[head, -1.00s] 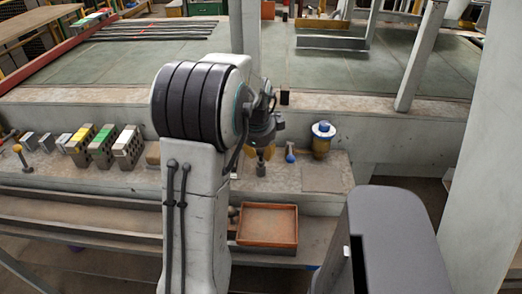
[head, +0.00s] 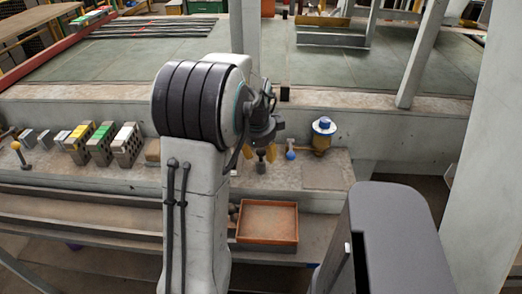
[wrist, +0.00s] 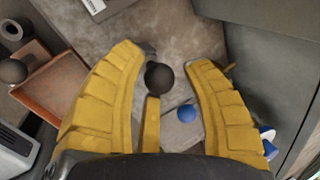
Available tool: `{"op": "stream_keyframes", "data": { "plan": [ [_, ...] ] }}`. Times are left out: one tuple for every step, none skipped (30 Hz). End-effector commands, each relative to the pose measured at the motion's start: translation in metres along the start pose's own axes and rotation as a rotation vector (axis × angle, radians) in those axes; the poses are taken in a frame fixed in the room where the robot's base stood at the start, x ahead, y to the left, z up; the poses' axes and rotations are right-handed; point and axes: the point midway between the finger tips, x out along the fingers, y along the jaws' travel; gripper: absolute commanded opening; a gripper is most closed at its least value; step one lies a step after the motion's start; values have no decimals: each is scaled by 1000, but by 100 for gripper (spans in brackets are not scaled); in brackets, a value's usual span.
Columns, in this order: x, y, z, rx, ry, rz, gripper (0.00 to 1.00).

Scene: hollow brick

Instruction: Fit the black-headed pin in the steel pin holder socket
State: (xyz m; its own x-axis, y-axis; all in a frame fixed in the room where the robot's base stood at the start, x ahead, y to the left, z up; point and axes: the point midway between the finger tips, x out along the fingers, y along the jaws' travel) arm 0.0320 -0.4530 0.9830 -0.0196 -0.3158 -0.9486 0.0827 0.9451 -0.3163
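The black-headed pin shows in the wrist view as a dark ball (wrist: 158,77) between my fingers, nearer the left one. In the head view, a dark-headed pin (head: 261,166) stands on the bench just below my gripper (head: 266,150). My gripper (wrist: 174,65) has its yellow fingers spread, with gaps visible beside the ball. A narrow yellow strip shows below the ball. A grey round piece with a dark hole (wrist: 12,30) lies at the wrist view's upper left; I cannot tell whether it is the steel pin holder.
A blue ball-headed piece (head: 290,154) and a yellow jar with a blue-and-white top (head: 322,136) stand to the right. An orange tray (head: 268,240) is in front; another dark ball (wrist: 12,70) is beside it. Several hollow blocks (head: 100,146) and a yellow-headed pin (head: 15,146) are left.

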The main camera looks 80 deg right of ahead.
Motion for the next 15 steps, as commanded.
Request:
{"op": "stream_keyframes", "data": {
  "plan": [
    [0, 0, 0, 0, 0, 0, 49],
    [0, 0, 0, 0, 0, 0, 49],
    [0, 0, 0, 0, 0, 0, 49],
    [0, 0, 0, 0, 0, 0, 49],
    [0, 0, 0, 0, 0, 0, 49],
    [0, 0, 0, 0, 0, 0, 49],
    [0, 0, 0, 0, 0, 0, 49],
    [0, 0, 0, 0, 0, 0, 49],
    [-1, 0, 0, 0, 0, 0, 49],
    [-2, 0, 0, 0, 0, -1, 49],
    [-3, 0, 0, 0, 0, -1, 49],
    [-6, -1, 0, 0, 0, -2, 49],
    [-9, -1, 0, 0, 0, -2, 49],
    [-12, -1, 0, 0, 0, -2, 49],
    [-17, -1, 0, 0, 0, -4, 49]
  ]
}}
